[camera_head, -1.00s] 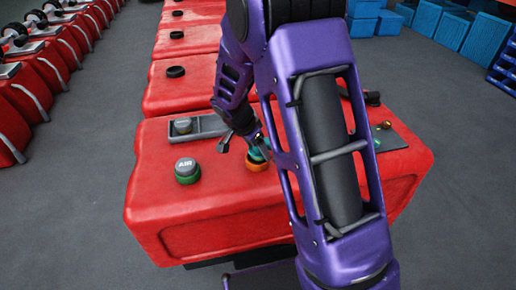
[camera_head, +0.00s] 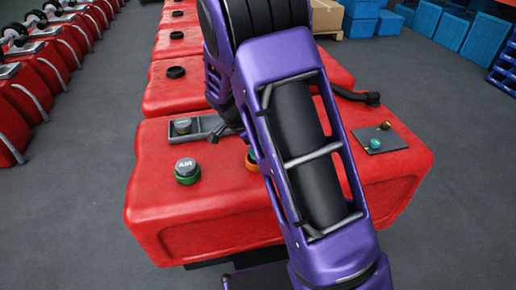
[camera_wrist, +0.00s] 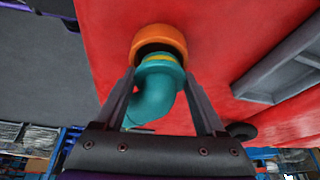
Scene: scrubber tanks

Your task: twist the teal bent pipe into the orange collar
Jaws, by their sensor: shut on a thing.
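The orange collar (camera_wrist: 158,42) is on the red tank top (camera_head: 225,215). In the head view the collar (camera_head: 251,160) is mostly hidden behind my arm. The teal bent pipe (camera_wrist: 152,100) has a yellow band near the end that faces the collar. That end is at the collar's mouth; how deep it sits I cannot tell. My gripper (camera_wrist: 158,80) is shut on the pipe, with one finger on each side of it just below the collar.
A grey AIR cap (camera_head: 186,167) on a green ring stands left of the collar. A grey tray (camera_head: 207,127) with a round cap lies behind it. A dark mat (camera_head: 366,140) with small balls is at the right, near a black bent hose (camera_head: 357,95). More red tanks stand behind.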

